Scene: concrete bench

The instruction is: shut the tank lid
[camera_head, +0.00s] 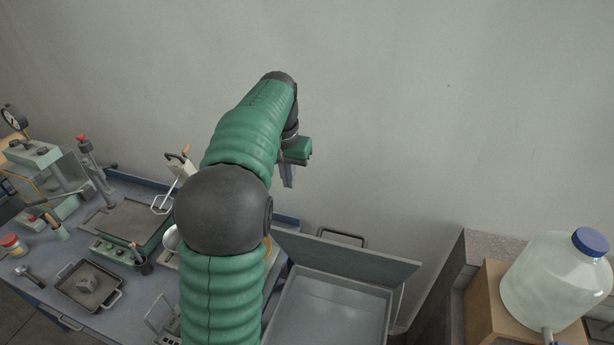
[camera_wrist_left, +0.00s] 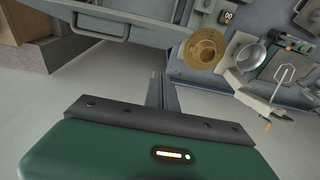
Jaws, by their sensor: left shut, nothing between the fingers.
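The grey tank (camera_head: 330,312) stands at the lower middle of the head view, with its inside showing. Its flat grey lid (camera_head: 350,259) stands raised and tilted up along the far side, and a dark handle (camera_head: 341,236) shows behind its top edge. My left gripper (camera_head: 289,181) is shut and empty, high up beyond the lid and to its left, apart from it. In the left wrist view the shut fingers (camera_wrist_left: 160,92) point toward the grey lid (camera_wrist_left: 148,10) and its handle (camera_wrist_left: 99,24), with a gap between. My right gripper is not in view.
A blue bench (camera_head: 150,290) at the left carries a shallow tray (camera_head: 115,286), a gauge press (camera_head: 40,165) and other tools. A large jar (camera_head: 555,285) with a blue cap stands on a wooden block at the right. The wall side above the lid is free.

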